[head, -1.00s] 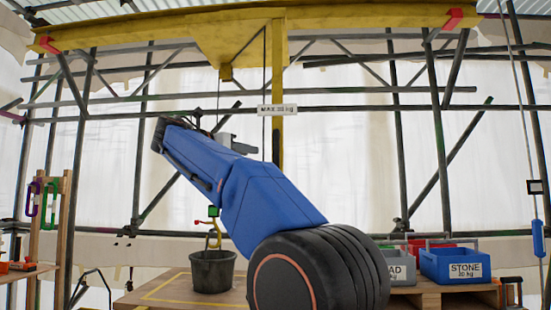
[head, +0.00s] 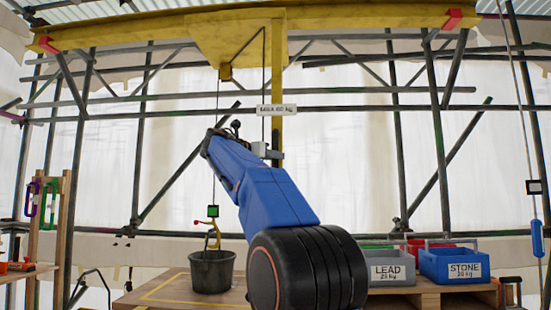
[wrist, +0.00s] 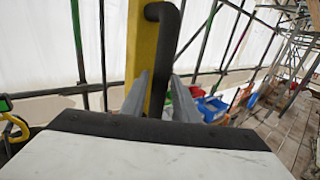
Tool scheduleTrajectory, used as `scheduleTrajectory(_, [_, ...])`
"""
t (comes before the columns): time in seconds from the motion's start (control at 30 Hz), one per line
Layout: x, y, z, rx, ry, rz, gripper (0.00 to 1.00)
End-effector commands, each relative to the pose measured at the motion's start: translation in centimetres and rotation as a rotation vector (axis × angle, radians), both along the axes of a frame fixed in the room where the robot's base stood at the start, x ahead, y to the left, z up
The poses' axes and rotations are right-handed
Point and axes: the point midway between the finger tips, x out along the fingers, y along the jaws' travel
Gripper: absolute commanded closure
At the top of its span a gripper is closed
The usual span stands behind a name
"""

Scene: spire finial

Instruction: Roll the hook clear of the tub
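The yellow hook (head: 212,236) hangs on a cable below a small green-edged block (head: 212,211). Its lower end is at the mouth of the black tub (head: 211,271); I cannot tell how deep it reaches. Part of the hook shows at the left edge of the wrist view (wrist: 14,128). My gripper (wrist: 160,78) has two grey fingers standing apart. A black bar handle (wrist: 172,28) on the yellow post (wrist: 140,35) runs down between them; I cannot tell if they touch it. In the head view my gripper (head: 265,150) is beside the yellow post (head: 278,90), partly hidden.
The yellow beam (head: 350,20) spans overhead, with a weight-limit sign (head: 276,110) on the post. Scaffold poles stand behind. A grey LEAD bin (head: 388,272) and a blue STONE bin (head: 455,265) stand at right. A wooden rack (head: 50,215) stands at left.

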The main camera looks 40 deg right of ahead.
Motion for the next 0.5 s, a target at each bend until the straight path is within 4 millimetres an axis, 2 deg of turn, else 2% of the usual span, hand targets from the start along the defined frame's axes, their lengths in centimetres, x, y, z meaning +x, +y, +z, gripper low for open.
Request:
scheduleTrajectory(0.2, [0.09,-1.35,0.02,-0.001,0.000,-0.001,0.72])
scheduleTrajectory(0.5, [0.14,-1.44,0.02,-0.001,-0.001,0.000,0.72])
